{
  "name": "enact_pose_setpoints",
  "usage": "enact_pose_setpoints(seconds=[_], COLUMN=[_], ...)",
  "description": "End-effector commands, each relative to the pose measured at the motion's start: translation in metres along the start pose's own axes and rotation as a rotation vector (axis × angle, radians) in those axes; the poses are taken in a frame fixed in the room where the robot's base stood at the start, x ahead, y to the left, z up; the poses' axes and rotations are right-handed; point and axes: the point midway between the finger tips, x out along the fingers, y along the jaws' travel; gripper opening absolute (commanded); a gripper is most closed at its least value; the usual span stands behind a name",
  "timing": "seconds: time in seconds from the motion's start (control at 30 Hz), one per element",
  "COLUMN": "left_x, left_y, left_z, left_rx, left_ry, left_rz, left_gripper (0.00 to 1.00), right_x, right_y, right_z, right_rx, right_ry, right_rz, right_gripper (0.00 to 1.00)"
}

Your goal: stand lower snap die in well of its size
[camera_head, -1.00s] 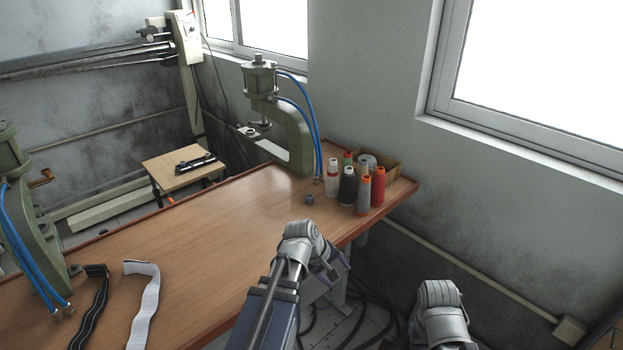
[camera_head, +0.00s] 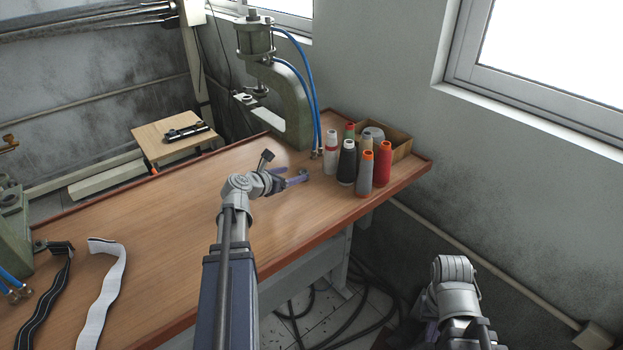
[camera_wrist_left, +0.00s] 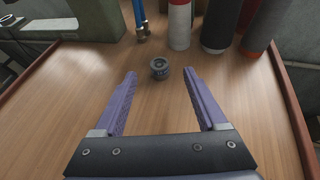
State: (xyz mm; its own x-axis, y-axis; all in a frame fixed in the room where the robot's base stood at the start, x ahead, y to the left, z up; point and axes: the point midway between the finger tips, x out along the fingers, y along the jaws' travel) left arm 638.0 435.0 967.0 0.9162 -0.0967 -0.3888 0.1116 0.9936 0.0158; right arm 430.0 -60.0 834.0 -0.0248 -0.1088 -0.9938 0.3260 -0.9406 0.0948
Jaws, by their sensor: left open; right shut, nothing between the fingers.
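The small round grey metal die (camera_wrist_left: 160,68) stands on the wooden table, just beyond and between my left fingertips in the left wrist view. In the head view the die (camera_head: 304,172) is partly hidden by my gripper. My left gripper (camera_head: 293,178) is open, low over the table, its purple fingers pointing at the die without visibly touching it; it also shows in the left wrist view (camera_wrist_left: 160,88). The green press (camera_head: 290,100) stands at the table's back edge. No well can be made out. My right gripper (camera_head: 428,333) is shut and empty, low at right, off the table.
Several thread spools (camera_head: 347,162) and a cardboard box (camera_head: 396,142) stand right of the die, near the table's (camera_head: 165,215) right end. Blue hoses (camera_head: 314,100) run down the press. Black and white straps (camera_head: 103,285) lie at left. The table's middle is clear.

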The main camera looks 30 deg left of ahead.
Motion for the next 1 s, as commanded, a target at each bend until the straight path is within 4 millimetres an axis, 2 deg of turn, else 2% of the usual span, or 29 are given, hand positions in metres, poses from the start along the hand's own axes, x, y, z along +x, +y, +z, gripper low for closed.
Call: enact_pose_setpoints(seconds=[0.03,0.27,0.5,0.73,1.0], left_x=[0.002,0.003,0.027,0.033,0.07], left_y=[0.002,0.003,0.004,0.003,0.003], left_z=[-0.005,-0.004,-0.006,-0.006,-0.012], left_rx=[-0.012,-0.022,-0.02,-0.02,-0.019], left_ry=[-0.004,-0.007,-0.006,-0.006,-0.006], left_rz=[0.004,0.006,0.005,0.005,0.004], left_gripper=[0.74,0.74,0.74,0.74,0.74], right_x=[0.006,0.007,0.017,0.019,0.039], right_y=[-0.001,-0.001,-0.002,-0.002,-0.004], right_z=[0.0,0.0,-0.001,-0.001,-0.002], right_rx=[0.0,0.0,0.0,0.0,-0.001], right_ry=[0.0,0.0,0.0,0.0,0.0], right_rz=[0.0,0.0,0.0,0.0,0.0], right_gripper=[0.0,0.0,0.0,0.0,0.0])
